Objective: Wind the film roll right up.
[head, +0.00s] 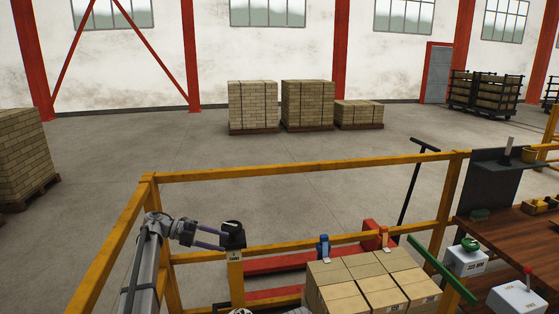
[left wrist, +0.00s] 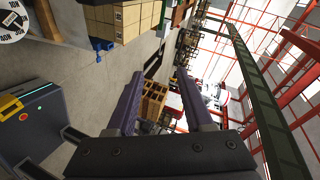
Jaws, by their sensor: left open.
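I cannot make out a film roll in either view. My left gripper (head: 220,239) is open, with purple fingers pointing right. In the head view its tips are close to a dark block (head: 233,237) at the top of a labelled yellow post (head: 236,272); I cannot tell if they touch. My right gripper is not in view.
A yellow rail (head: 300,170) runs ahead. The left wrist view shows a dark control box (left wrist: 45,118) with a red button and a white dial (left wrist: 12,22). Open floor lies beyond the rail.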

